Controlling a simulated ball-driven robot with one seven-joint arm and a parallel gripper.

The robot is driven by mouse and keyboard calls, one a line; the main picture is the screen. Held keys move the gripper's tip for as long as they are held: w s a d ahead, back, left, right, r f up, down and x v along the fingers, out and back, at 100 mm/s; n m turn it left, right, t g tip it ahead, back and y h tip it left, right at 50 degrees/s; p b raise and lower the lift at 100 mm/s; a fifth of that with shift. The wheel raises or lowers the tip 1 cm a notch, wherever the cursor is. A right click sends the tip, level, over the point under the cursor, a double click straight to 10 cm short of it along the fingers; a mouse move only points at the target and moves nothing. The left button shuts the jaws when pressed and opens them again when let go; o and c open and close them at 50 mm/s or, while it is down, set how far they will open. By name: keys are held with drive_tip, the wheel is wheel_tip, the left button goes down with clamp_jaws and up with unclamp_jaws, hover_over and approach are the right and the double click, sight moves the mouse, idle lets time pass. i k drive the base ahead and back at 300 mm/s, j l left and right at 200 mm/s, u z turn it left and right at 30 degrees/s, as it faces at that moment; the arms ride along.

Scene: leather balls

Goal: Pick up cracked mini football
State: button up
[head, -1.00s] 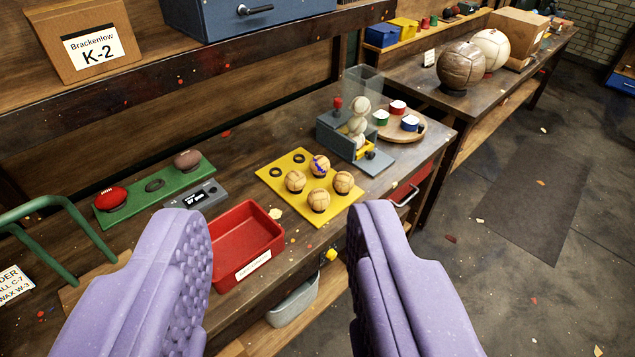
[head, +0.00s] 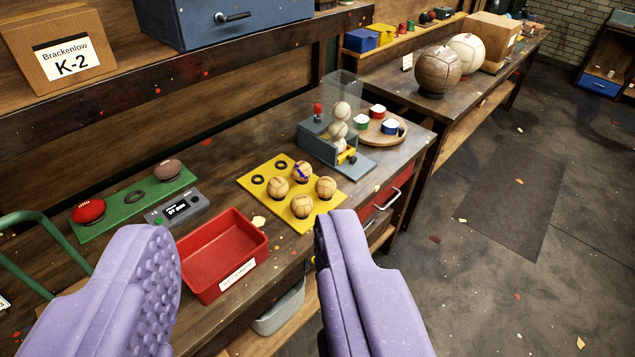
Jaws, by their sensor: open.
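Several small tan panelled balls sit on a yellow board (head: 256,200) on the workbench. One ball (head: 302,172) at the back bears blue-purple marks. The others are a left ball (head: 278,187), a front ball (head: 301,206) and a right ball (head: 326,188). I cannot tell at this size which one is cracked. Two dark rings on the board are empty. My gripper (head: 242,238) is open and empty, its purple fingers wide apart, and appears nearer to me than the board.
A red tray (head: 195,290) stands in front of the board. A green rack (head: 118,215) with red and brown oval balls lies left. A grey dispenser (head: 345,160) of pale balls and a round wooden tray (head: 372,138) with cups stand behind. Open floor lies right.

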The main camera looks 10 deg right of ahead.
sight(325, 187)
drive_tip(key=i+l+u, duration=0.1)
drive_tip(key=i+l, duration=0.2)
drive_tip(key=i+l+u, duration=0.1)
drive_tip(key=i+l, duration=0.25)
drive_tip(key=i+l+u, duration=0.15)
drive_tip(key=i+l, duration=0.2)
drive_tip(key=i+l+u, duration=0.1)
drive_tip(key=i+l, duration=0.15)
drive_tip(key=i+l+u, duration=0.1)
drive_tip(key=i+l, duration=0.2)
drive_tip(key=l, duration=0.2)
drive_tip(key=i+l+u, duration=0.1)
drive_tip(key=i+l, duration=0.15)
drive_tip(key=l, duration=0.2)
drive_tip(key=i+l+u, duration=0.1)
drive_tip(key=i+l, duration=0.15)
drive_tip(key=l, duration=0.2)
